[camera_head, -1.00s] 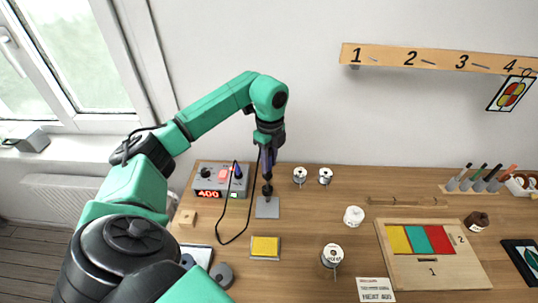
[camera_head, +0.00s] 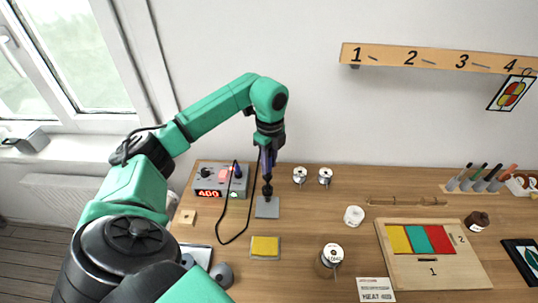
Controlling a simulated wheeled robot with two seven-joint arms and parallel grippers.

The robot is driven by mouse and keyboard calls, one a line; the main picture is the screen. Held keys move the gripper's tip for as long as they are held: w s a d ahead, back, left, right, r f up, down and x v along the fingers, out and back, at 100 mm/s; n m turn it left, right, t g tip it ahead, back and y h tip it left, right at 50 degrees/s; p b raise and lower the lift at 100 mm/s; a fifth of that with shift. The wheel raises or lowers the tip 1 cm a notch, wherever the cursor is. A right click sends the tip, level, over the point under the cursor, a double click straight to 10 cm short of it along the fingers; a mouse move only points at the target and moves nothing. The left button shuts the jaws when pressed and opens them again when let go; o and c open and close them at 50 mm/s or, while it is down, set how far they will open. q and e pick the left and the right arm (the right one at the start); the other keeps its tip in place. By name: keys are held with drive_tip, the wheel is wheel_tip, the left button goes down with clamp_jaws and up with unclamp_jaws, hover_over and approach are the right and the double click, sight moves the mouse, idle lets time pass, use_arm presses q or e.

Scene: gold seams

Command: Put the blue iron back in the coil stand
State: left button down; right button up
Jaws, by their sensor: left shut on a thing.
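My left gripper (camera_head: 268,152) reaches in over the back of the table, pointing down. It is shut on the blue iron (camera_head: 273,157), of which only a little blue shows beside the fingers. Below the gripper, the dark coil stand (camera_head: 267,190) rises from a grey square base (camera_head: 267,208). The iron is upright above or in the coil; I cannot tell how deep it sits. A black cord (camera_head: 224,215) loops from the iron's side down onto the table. My right gripper is not in view.
A grey station (camera_head: 220,180) with a red 400 display stands just left of the coil stand. A yellow sponge (camera_head: 265,247) lies in front. Two spools (camera_head: 300,175) stand to the right. A wooden board with coloured panes (camera_head: 405,270) lies at right.

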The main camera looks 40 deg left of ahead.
sight(269, 177)
use_arm(q)
drive_tip(key=shift+f+b, duration=1.7)
drive_tip(key=shift+f, duration=1.25)
drive_tip(key=shift+c, duration=0.3)
unclamp_jaws()
wheel_tip(269, 177, up, 7)
drive_tip(key=p, duration=0.6)
drive_tip(key=shift+r, duration=0.1)
idle(1.0)
